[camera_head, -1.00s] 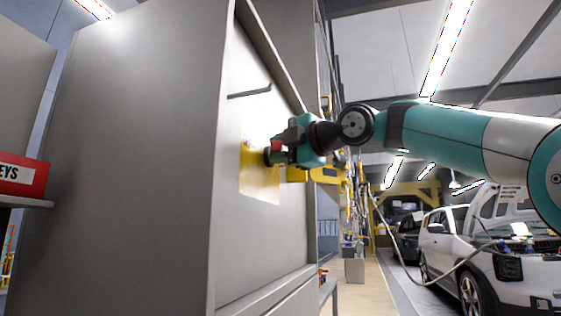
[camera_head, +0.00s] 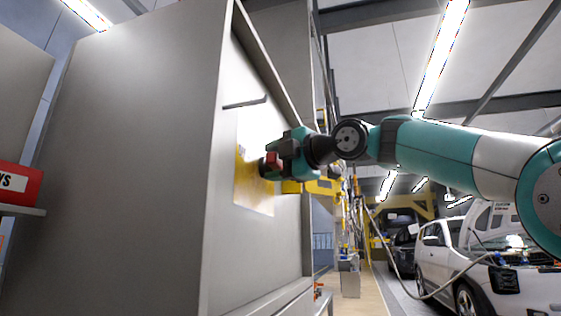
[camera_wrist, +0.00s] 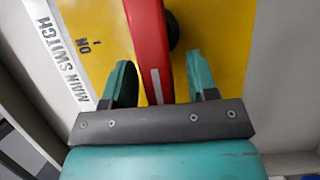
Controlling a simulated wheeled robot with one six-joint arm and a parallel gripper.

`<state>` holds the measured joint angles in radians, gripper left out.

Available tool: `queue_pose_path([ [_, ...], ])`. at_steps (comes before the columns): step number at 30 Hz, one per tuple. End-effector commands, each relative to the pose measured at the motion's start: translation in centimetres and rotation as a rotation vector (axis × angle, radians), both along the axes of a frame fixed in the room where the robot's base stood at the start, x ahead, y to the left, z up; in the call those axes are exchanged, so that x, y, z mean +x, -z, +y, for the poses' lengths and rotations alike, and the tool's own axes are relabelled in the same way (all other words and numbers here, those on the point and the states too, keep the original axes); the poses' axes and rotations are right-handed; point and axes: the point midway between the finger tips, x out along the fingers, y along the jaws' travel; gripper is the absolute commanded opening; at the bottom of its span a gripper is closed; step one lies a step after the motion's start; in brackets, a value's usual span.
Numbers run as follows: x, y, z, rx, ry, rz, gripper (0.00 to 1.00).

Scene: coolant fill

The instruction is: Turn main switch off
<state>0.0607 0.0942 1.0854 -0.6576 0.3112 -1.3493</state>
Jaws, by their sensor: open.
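In the head view the handle (camera_head: 270,163) shows in front of the yellow plate (camera_head: 255,195) on the cabinet side. My gripper (camera_wrist: 159,78) is open, with one teal finger on each side of the handle. A visible gap lies on both sides of the handle. My gripper also shows at the plate in the head view (camera_head: 280,157). The handle's near end is hidden behind the gripper body.
The tall grey cabinet (camera_head: 120,150) fills the left, with a bar handle (camera_head: 245,103) above the plate. A red key box (camera_head: 18,183) sits on a shelf at far left. A white car (camera_head: 450,260) with its hood up stands at right. An aisle floor (camera_head: 365,295) lies between.

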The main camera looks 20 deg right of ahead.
Motion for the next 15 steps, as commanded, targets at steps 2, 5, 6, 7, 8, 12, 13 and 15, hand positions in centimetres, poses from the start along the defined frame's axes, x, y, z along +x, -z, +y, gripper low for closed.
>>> queue_pose_path([
  [2,-0.3,0.0,-0.2,0.001,0.001,-0.001,0.53],
  [5,-1.2,-0.1,-0.8,0.0,0.003,-0.004,0.53],
  [6,-1.8,0.0,-1.3,0.0,0.005,-0.004,0.53],
  [7,-2.3,0.0,-1.5,-0.001,0.005,-0.004,0.53],
  [8,-2.9,0.0,-1.9,-0.001,0.006,-0.003,0.53],
  [12,-5.9,0.0,-4.0,0.0,0.011,-0.004,0.53],
  [13,-6.5,0.0,-4.4,-0.001,0.011,-0.004,0.53],
  [15,-8.0,0.0,-5.3,-0.001,0.011,-0.003,0.53],
])
